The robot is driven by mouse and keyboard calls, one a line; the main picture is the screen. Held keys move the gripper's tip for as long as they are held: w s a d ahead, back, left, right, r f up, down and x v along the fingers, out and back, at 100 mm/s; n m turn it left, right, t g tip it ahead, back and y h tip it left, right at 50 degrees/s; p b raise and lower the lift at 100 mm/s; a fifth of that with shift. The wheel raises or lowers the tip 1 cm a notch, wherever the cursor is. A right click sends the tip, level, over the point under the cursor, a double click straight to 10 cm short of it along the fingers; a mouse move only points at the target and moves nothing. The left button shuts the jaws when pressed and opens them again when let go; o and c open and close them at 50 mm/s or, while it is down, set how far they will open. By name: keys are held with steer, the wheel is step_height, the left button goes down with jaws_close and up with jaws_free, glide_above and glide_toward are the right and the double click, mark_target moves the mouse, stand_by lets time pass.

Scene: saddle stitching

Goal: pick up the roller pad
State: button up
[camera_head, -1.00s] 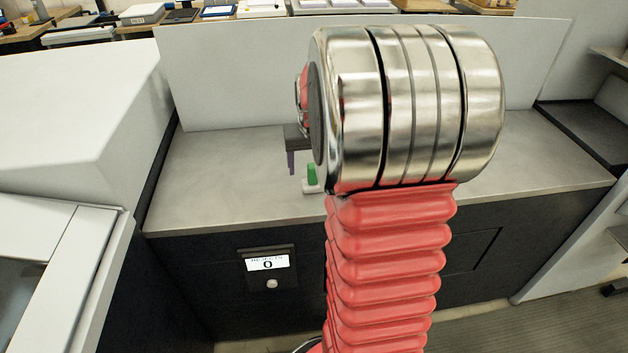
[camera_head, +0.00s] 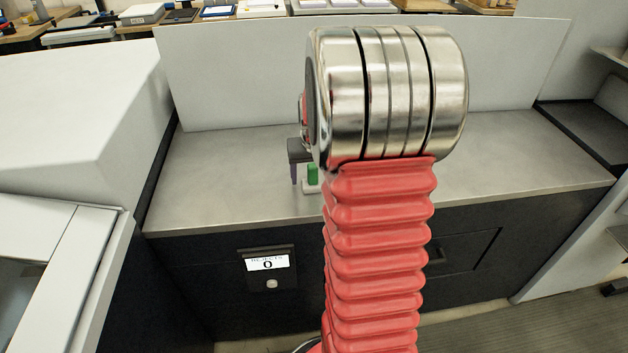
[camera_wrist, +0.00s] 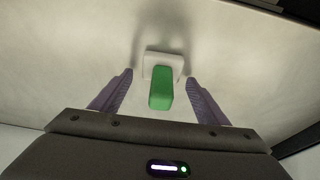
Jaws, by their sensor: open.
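The roller pad shows in the wrist view as a green block (camera_wrist: 160,92) with a white base (camera_wrist: 162,62), on the grey counter. In the head view the green part (camera_head: 313,174) and white base (camera_head: 310,188) are partly hidden behind my arm. My gripper (camera_wrist: 160,85) is open, its two purple fingers on either side of the green block in the picture, with gaps on both sides. In the head view only one purple finger shows, just left of the green part. I cannot tell the exact height of the fingers over the counter.
The counter (camera_head: 220,175) is bare around the pad, with a pale back panel (camera_head: 230,75) behind it. A white machine body (camera_head: 75,100) stands at the left. A rejects display (camera_head: 267,263) is on the dark front below. A dark shelf (camera_head: 590,135) is at the right.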

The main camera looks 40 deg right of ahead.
steer(key=shift+c, duration=0.4)
steer(key=c, duration=1.1)
steer(key=shift+r, duration=0.1)
step_height(320, 180, up, 10)
steer(key=shift+f, duration=0.1)
